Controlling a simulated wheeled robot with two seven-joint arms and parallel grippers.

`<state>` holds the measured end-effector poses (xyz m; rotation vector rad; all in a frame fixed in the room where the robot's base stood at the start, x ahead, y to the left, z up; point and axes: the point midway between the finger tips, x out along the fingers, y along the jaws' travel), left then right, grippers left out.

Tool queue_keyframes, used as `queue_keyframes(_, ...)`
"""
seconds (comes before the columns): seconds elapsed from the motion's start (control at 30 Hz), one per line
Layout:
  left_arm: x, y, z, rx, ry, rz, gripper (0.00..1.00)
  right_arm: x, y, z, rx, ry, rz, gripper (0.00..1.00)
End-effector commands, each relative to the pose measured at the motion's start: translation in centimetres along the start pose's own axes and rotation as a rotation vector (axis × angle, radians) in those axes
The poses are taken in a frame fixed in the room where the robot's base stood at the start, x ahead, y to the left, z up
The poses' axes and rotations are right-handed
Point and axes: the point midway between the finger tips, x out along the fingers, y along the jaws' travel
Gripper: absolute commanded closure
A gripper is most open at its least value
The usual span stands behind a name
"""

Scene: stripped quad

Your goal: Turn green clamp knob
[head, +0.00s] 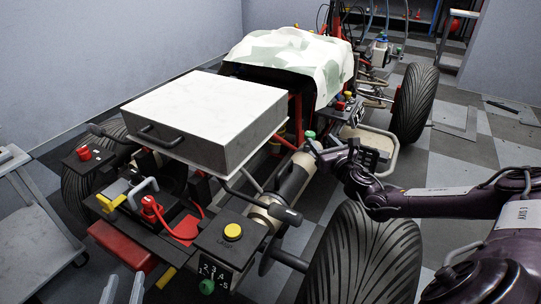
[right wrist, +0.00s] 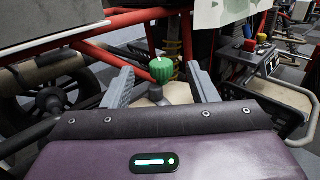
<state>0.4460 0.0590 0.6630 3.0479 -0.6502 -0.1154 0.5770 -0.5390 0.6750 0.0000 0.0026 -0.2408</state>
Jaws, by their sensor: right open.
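The green clamp knob (right wrist: 162,69) is a ribbed round cap on a grey stem in the right wrist view. It also shows in the head view (head: 310,135), beside the tip of my right gripper (head: 317,150). In the right wrist view my right gripper (right wrist: 162,76) is open, with one grey finger on each side of the knob and visible gaps between. I cannot tell how far the fingertips reach along it. My left gripper (head: 123,287) shows only as two separated grey fingers at the bottom edge of the head view, with nothing seen held.
A large black tyre (head: 362,262) stands below my right arm. A grey box (head: 205,115) sits on the vehicle frame. Red tubes (right wrist: 98,53) run close to the knob. A panel with a yellow button (head: 232,231) and another green knob (head: 207,286) is nearer.

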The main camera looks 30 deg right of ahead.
Motion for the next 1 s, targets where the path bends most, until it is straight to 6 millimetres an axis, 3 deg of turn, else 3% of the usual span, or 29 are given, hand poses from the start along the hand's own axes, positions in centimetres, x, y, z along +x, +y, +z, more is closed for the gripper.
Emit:
queue_keyframes(0.03, -0.4, 0.2, -0.7, 0.003, 0.045, 0.005, 0.64, 0.0, 0.0, -1.8, 0.0, -0.002, 0.0, 0.47)
queue_keyframes(0.17, -1.2, 0.5, -3.6, 0.007, 0.112, 0.013, 0.64, 0.0, 0.0, -2.6, 0.0, -0.001, -0.001, 0.47)
queue_keyframes(0.37, -1.6, 0.6, -6.0, 0.011, 0.19, 0.014, 0.64, 0.7, 0.0, -2.6, 0.001, -0.003, -0.001, 0.47)
queue_keyframes(0.57, -2.2, 0.5, -9.6, 0.018, 0.363, 0.014, 0.64, 2.7, 0.0, -2.6, 0.003, -0.005, -0.001, 0.47)
queue_keyframes(0.8, -4.0, 0.4, -14.5, 0.028, 0.61, 0.016, 0.64, 5.4, 0.0, -2.6, 0.004, -0.005, 0.0, 0.47)
queue_keyframes(1.0, -5.8, 0.4, -17.4, 0.034, 0.771, 0.019, 0.64, 7.0, 0.0, -2.6, 0.002, -0.003, -0.001, 0.47)
